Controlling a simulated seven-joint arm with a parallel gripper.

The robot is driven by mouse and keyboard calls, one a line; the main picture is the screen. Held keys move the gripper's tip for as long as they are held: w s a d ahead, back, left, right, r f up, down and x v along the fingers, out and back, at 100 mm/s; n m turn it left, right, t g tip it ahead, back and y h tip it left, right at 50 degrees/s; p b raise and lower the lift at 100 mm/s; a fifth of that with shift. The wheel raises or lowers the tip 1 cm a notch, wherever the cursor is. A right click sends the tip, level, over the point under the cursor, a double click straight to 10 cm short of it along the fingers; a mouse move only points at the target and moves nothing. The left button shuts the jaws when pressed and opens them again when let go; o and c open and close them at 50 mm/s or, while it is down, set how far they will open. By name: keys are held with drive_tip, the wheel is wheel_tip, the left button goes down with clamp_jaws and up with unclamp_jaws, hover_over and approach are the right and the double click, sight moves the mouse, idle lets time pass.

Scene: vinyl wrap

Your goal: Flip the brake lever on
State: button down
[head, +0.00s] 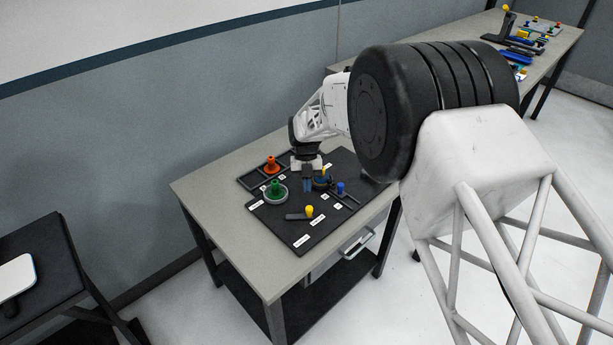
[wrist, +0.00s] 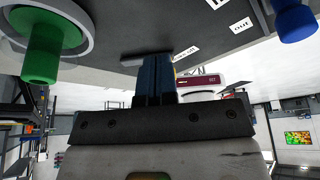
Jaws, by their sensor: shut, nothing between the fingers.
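A dark control board (head: 318,228) lies on the table with several coloured controls and white labels. A short dark lever with a yellow knob (head: 309,210) lies near its front edge; I cannot read which label names the brake lever. My gripper (head: 307,188) points down over the middle of the board, behind that lever and between the green knob (head: 276,187) and the blue knob (head: 341,187). In the wrist view its blue fingers (wrist: 155,78) are together and empty. Whether the fingertips touch the board is unclear.
The grey tabletop (head: 215,187) is bare left of the board. A drawer handle (head: 357,243) sticks out below the front edge.

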sight(309, 207)
drive_tip(key=shift+s+d+f, duration=0.1)
drive_tip(key=shift+s, duration=0.9)
drive_tip(key=shift+s+d+f, duration=0.1)
drive_tip(key=shift+s, duration=0.9)
drive_tip(key=shift+s, duration=0.1)
drive_tip(key=shift+s+d+m, duration=0.1)
drive_tip(key=shift+m, duration=0.5)
drive_tip(key=shift+s+d+m+y, duration=0.15)
drive_tip(key=shift+m+y, duration=0.15)
drive_tip(key=shift+m, duration=0.25)
drive_tip(key=shift+s+d+m+y, duration=0.15)
drive_tip(key=shift+m+y, duration=0.15)
drive_tip(key=shift+m, duration=0.25)
